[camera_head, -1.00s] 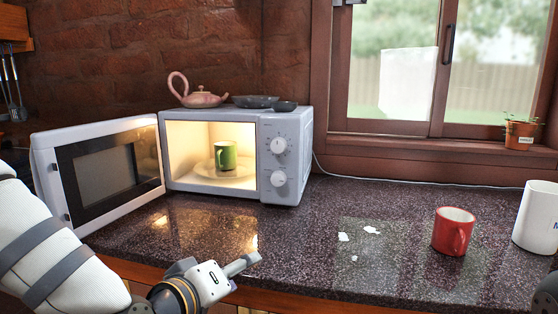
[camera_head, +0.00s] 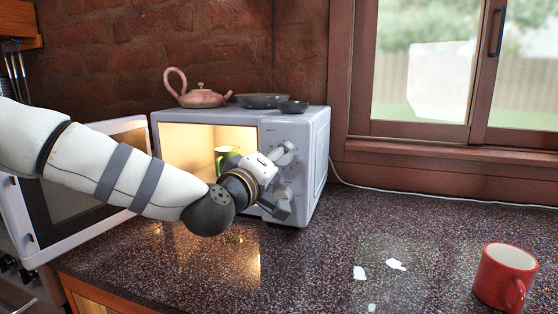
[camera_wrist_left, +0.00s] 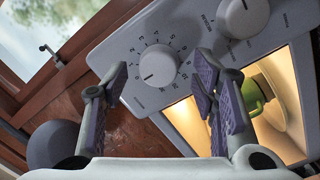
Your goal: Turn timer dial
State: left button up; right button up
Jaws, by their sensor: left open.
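The timer dial (camera_wrist_left: 158,65) is a round white knob ringed by numbers, the upper of two knobs on the microwave's panel. In the left wrist view it sits between and beyond the fingertips of my left gripper (camera_wrist_left: 162,92). The fingers are spread apart with nothing held. In the head view my left gripper (camera_head: 285,179) is in front of the microwave (camera_head: 317,160) panel and largely hides both knobs. Whether a finger touches the panel is unclear. The lower knob (camera_wrist_left: 243,17) shows at the wrist view's top right. My right gripper is out of view.
The microwave door (camera_head: 35,225) stands open at left, behind my arm. A green mug (camera_head: 226,155) is in the lit cavity. A teapot (camera_head: 201,98) and dark dishes (camera_head: 263,101) rest on top. A red mug (camera_head: 505,278) stands on the counter; the middle counter is mostly clear.

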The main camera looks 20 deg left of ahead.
pick_arm(q)
jog(key=shift+w+d, duration=0.1)
jog(key=shift+w, duration=0.55)
jog(key=c, duration=1.2)
jog(key=shift+o, duration=0.2)
jog(key=shift+r, duration=0.1)
jog(key=shift+m, duration=2.8)
jog(key=o, duration=1.2)
jog(key=shift+c, duration=0.2)
